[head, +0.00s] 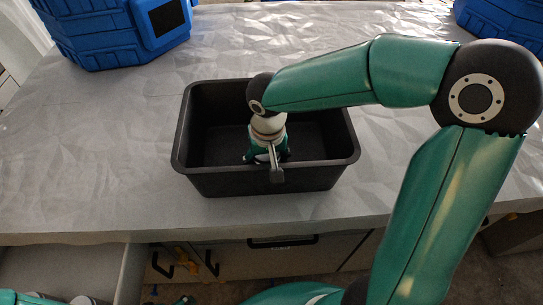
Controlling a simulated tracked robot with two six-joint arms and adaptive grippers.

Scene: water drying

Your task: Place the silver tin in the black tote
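The black tote (203,181) stands on the grey worktop in the middle of the head view. My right arm comes in from the right and bends down over the tote. My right gripper (267,158) points down inside the tote, near its front wall. Its fingertips are mostly hidden by its own body and a grey bracket, so I cannot tell if it is open or shut. I cannot make out the silver tin; the arm and gripper cover part of the tote's inside. My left gripper is not clearly in view; only a teal piece of my arm shows at the bottom left.
The grey worktop (90,165) is clear left of the tote. A blue crate (105,35) stands at the back left and another blue container (500,18) at the back right. An open drawer (75,268) juts out at the front left. Cabinet doors with dark handles sit below the edge.

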